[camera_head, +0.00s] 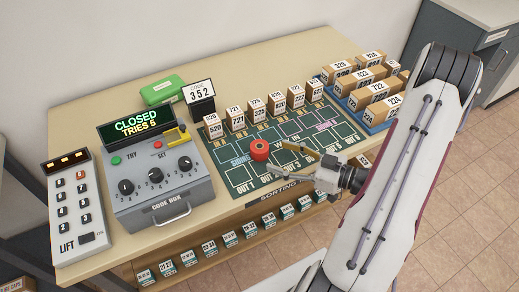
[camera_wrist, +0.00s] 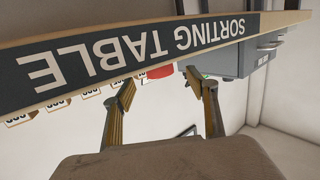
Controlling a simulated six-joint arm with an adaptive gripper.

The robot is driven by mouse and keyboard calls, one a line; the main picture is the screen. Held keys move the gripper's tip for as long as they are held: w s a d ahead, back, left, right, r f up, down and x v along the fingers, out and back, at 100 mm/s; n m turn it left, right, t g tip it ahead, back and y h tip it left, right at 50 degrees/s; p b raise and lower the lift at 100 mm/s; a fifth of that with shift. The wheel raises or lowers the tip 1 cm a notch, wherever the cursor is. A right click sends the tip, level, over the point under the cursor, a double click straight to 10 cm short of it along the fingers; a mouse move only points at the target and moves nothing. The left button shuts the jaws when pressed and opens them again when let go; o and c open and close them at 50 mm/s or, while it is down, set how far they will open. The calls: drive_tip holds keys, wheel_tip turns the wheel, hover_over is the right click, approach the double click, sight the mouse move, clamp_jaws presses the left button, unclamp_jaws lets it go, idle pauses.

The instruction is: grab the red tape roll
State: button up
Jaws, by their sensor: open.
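The red tape roll (camera_head: 260,149) stands on the green sorting mat (camera_head: 238,178), near the front middle of the table. My gripper (camera_head: 288,166) is just right of the roll in the head view, with its fingers spread toward it. In the wrist view my gripper (camera_wrist: 158,90) is open and nothing is between its fingers. The red roll (camera_wrist: 160,71) shows there partly, beyond the fingertips and cut off by the table's edge board (camera_wrist: 150,48). Whether a finger touches the roll is unclear.
A row of numbered boxes (camera_head: 256,108) stands behind the roll. More boxes sit on a blue tray (camera_head: 374,124) at the right. The grey code box (camera_head: 160,190), lift panel (camera_head: 75,200) and green case (camera_head: 162,90) are at the left. Mat around the roll is clear.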

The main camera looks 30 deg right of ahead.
sight(260, 149)
drive_tip(key=shift+x, duration=1.3)
drive_tip(key=shift+w, duration=0.1)
drive_tip(key=shift+x, duration=2.5)
drive_tip(key=shift+f, duration=0.1)
drive_tip(key=c, duration=1.2)
